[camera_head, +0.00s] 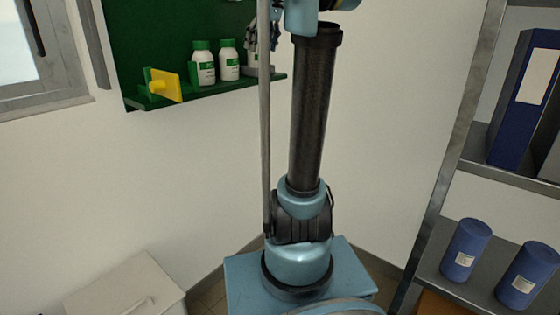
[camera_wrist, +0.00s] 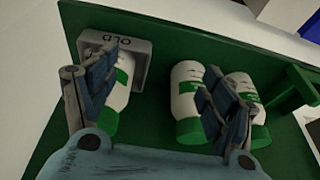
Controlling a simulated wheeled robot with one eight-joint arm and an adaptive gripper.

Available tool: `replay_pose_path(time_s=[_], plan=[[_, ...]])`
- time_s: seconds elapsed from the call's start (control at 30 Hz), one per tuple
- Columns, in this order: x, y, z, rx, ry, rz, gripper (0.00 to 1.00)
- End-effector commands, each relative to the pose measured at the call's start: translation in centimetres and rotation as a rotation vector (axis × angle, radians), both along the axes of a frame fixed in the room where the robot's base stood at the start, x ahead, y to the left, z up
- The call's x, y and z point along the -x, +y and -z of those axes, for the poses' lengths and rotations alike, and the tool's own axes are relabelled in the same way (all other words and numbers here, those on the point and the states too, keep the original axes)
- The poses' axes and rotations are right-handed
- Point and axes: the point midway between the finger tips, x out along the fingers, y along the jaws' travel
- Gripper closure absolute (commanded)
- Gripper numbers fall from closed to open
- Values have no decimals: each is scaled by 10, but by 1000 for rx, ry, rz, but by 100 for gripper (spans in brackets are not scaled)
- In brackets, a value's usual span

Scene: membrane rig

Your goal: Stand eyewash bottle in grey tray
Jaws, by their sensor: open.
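Several white bottles with green caps and green labels stand on the green wall shelf; their lettering is too small to read, so I cannot tell which is the eyewash bottle. In the head view the left bottle (camera_head: 203,64) and the middle bottle (camera_head: 228,61) stand upright; a third (camera_head: 253,60) is partly hidden by my gripper (camera_head: 262,38). In the wrist view a bottle (camera_wrist: 119,92) is at the grey tray (camera_wrist: 140,62), marked "OLD", and appears to be in it. My gripper (camera_wrist: 162,68) is open and empty, its fingers partly covering the bottles.
The green shelf (camera_head: 140,104) has a back panel and a low front edge. A yellow piece on a green mount (camera_head: 165,85) is at its left end. A grey rack (camera_head: 505,180) with binders and blue cylinders (camera_head: 466,249) stands right. A white box (camera_head: 125,288) is at lower left.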

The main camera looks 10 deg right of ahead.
Motion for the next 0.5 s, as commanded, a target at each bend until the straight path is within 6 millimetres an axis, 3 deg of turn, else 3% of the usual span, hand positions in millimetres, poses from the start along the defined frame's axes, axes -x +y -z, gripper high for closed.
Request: replay_pose_path(time_s=[0.37, 0.5], plan=[[120, 15, 130, 31, 64, 222, 24], [165, 17, 186, 43, 81, 307, 24]])
